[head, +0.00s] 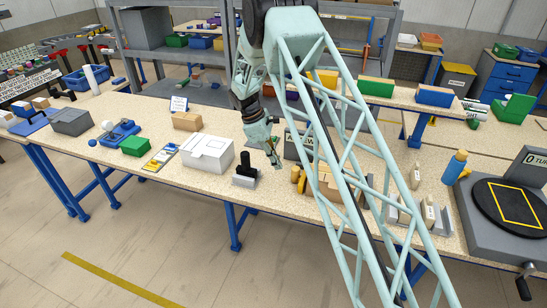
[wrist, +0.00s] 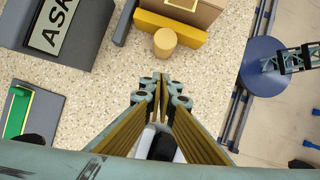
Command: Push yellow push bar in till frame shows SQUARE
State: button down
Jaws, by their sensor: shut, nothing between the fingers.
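The yellow push bar (wrist: 172,29) lies at the top of the wrist view against a brown block (wrist: 195,10), with a round yellow knob (wrist: 165,41) on its near side. In the head view the push bar (head: 299,178) is partly hidden by my arm. The frame's sign (wrist: 58,25) stands left of the bar and reads "ASK", cut off by the picture edge. In the head view this sign (head: 290,147) shows only a "W" beside my arm. My gripper (head: 274,160) is shut and empty above the table. Its fingertips (wrist: 161,80) point toward the knob, apart from it.
A black-handled block (head: 246,174) and a white box (head: 207,153) stand left of the bar. A grey block with upright pieces (head: 402,212), a blue bottle (head: 454,167) and a turntable (head: 510,205) are to the right. Speckled tabletop is bare between the gripper and knob.

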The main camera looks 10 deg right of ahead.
aim_at(299, 175)
jog(key=shift+s+d+r, duration=0.1)
jog(key=shift+s+d, duration=0.15)
jog(key=shift+d, duration=0.65)
jog(key=shift+s+d+r, duration=0.1)
jog(key=shift+s+d, duration=0.15)
jog(key=shift+d, duration=0.65)
